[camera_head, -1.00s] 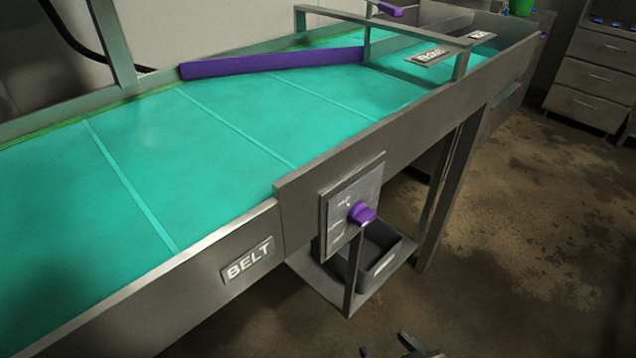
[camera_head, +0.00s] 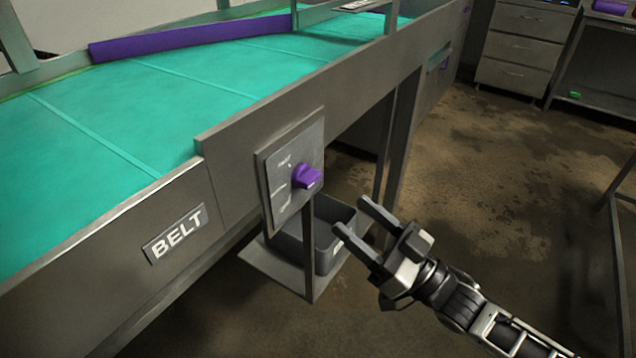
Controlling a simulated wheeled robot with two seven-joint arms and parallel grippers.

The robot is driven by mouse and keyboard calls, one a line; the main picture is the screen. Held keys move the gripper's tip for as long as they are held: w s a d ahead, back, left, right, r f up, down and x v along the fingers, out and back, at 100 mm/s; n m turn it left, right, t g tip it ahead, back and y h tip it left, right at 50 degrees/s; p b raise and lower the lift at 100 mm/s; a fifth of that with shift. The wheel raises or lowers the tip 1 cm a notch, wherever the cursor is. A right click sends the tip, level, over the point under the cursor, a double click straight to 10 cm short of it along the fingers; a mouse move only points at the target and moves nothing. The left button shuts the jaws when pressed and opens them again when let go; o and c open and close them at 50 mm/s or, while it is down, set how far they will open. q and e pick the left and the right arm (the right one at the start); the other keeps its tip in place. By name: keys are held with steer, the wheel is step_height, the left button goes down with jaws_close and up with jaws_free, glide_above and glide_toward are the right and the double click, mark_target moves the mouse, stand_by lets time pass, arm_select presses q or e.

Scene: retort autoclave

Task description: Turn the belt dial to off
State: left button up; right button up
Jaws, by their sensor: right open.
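The belt dial is a purple knob (camera_head: 307,178) on a grey plate (camera_head: 283,199) with small labels, fixed to the side of the conveyor. The label text is too small to read surely. My right gripper (camera_head: 352,216) is open and empty, with two dark parallel fingers. It is to the right of and below the dial, apart from it, and points toward the upper left. The "BELT" sign (camera_head: 175,234) is on the conveyor side, left of the dial plate. My left gripper is not in view.
The green conveyor belt (camera_head: 130,110) runs behind the dial, with a purple bar (camera_head: 190,36) across it. A grey bin (camera_head: 325,247) sits on a low shelf under the dial. Drawers (camera_head: 520,48) stand at the back right. The brown floor on the right is mostly clear.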

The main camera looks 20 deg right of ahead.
mark_target(307, 178)
steer(key=x, duration=0.8)
steer(key=shift+w+a+p, duration=0.25)
steer(key=shift+w+p, duration=0.05)
steer(key=shift+p, duration=0.05)
steer(key=shift+r, duration=0.1)
steer(key=c, duration=1)
